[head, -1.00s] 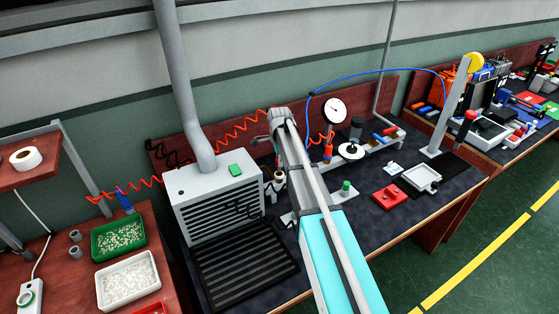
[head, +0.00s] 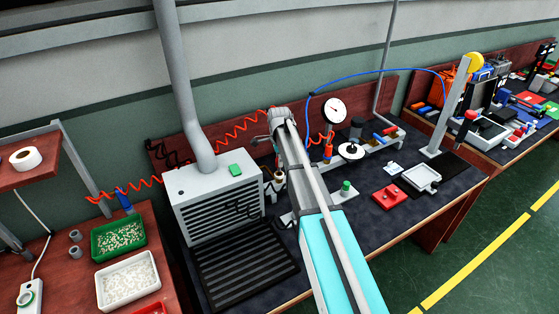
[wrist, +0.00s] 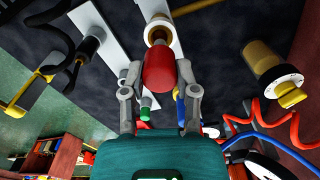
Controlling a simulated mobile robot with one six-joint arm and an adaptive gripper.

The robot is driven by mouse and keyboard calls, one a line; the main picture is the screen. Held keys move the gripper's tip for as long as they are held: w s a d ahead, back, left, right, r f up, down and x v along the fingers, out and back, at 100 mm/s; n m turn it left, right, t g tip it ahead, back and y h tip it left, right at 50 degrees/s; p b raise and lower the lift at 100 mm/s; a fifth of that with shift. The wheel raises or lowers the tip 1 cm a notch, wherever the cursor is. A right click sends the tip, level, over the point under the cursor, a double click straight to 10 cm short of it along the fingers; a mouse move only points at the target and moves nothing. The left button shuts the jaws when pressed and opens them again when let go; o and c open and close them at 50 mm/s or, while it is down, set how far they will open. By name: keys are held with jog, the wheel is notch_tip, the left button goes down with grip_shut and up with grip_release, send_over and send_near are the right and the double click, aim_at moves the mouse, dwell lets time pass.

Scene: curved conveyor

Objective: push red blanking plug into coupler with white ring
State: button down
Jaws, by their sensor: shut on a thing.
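In the wrist view my gripper (wrist: 157,70) is shut on the red blanking plug (wrist: 160,72), with one grey finger on each side of it. Just above the plug in the picture is a coupler (wrist: 160,34) with a brass-coloured bore and a white ring around it. The plug overlaps the lower edge of that opening; I cannot tell whether they touch or whether the tip is inside. In the head view my arm hides most of the gripper and the plug.
A brass fitting with a white dial face and yellow knob (wrist: 288,90) is on the right in the wrist view. A black fitting (wrist: 90,42) is on the left. Red coiled hose (wrist: 265,125) hangs at right. In the head view, a grey vented box (head: 215,195) stands beside my arm.

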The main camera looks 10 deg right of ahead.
jog(key=shift+f+b, duration=2)
dwell(0.3)
jog(key=shift+c, duration=1.4)
grip_release()
jog(key=shift+r, duration=0.1)
jog(key=shift+r, duration=0.1)
